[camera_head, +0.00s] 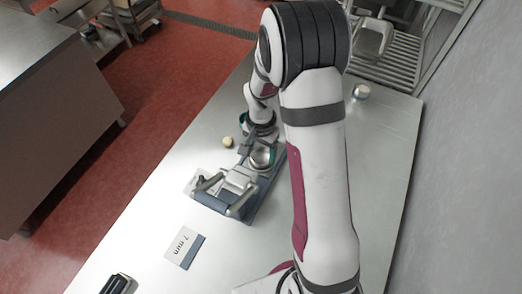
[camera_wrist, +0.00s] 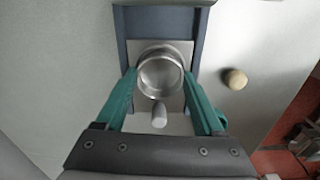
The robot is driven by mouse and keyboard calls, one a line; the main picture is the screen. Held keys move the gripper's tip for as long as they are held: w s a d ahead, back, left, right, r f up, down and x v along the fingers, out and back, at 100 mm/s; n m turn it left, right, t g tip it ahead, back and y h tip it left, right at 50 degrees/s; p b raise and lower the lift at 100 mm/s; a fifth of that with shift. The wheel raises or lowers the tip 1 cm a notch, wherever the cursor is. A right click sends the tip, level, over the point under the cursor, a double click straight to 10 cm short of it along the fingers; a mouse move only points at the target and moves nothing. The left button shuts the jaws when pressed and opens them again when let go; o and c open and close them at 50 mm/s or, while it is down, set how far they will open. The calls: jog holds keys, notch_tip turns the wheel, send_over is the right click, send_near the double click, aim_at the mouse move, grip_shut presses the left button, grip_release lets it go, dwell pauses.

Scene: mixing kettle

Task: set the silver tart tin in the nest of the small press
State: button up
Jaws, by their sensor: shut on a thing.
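The silver tart tin (camera_wrist: 160,73) is a round, shiny, open cup between the teal fingers of my gripper (camera_wrist: 159,80), which is shut on it. In the wrist view it looks upright, over a pale square plate on the small press. The small press (camera_head: 213,193) has a blue-grey base, with a silver block and grey handles at its near end. In the head view the tin (camera_head: 262,158) is over its far end, partly hidden by my gripper (camera_head: 260,148). The nest is hidden under the tin; I cannot tell whether the tin touches it.
A beige ball (camera_head: 228,142) lies on the metal table (camera_head: 150,215) left of the press. A "7 mm" card (camera_head: 185,246) and a black object (camera_head: 117,284) lie nearer. A small silver round thing (camera_head: 361,91) stands at the far right. A wire rack (camera_head: 395,60) is behind.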

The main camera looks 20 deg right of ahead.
jog(key=shift+f, duration=0.25)
jog(key=o, duration=1.3)
jog(key=shift+r, duration=3.55)
